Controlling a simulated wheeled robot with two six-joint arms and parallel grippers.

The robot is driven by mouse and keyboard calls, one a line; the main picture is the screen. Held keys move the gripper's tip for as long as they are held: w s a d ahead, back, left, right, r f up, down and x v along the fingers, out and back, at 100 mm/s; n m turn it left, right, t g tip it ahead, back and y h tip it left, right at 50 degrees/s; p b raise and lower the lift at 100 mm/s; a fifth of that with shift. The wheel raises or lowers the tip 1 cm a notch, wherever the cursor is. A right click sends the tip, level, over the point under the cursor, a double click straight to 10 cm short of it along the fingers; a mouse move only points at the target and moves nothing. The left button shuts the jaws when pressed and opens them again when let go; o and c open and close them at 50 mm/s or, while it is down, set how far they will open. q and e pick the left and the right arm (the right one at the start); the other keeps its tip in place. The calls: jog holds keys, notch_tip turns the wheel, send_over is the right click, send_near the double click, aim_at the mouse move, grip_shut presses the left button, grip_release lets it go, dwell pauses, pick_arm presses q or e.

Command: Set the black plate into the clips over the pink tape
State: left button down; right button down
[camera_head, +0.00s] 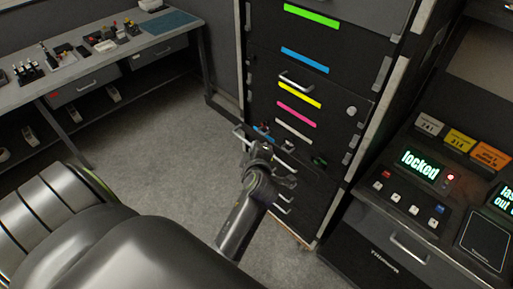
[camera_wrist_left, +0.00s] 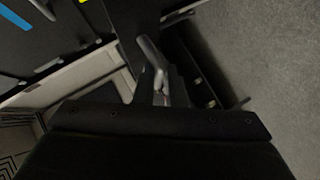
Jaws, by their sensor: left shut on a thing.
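The pink tape (camera_head: 296,115) is a strip on the front of the black cabinet (camera_head: 335,95), between the yellow tape (camera_head: 300,95) above and the white tape (camera_head: 293,131) below. I cannot pick out the clips or the black plate with certainty. My left gripper (camera_head: 272,172) is at the lower part of the cabinet, below the tapes. In the left wrist view it appears shut on a pale metal drawer handle (camera_wrist_left: 152,62), though that view is dark. My right gripper is not in view.
A console with a lit "locked" display (camera_head: 419,165) stands to the right. A workbench (camera_head: 75,75) with small items and a blue mat (camera_head: 168,22) is at the upper left. Blue tape (camera_head: 305,60) and green tape (camera_head: 311,15) are higher on the cabinet. Grey floor (camera_head: 160,145) lies open between.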

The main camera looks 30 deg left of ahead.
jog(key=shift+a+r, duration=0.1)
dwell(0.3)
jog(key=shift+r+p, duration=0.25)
jog(key=shift+p, duration=0.1)
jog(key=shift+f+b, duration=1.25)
dwell(1.9)
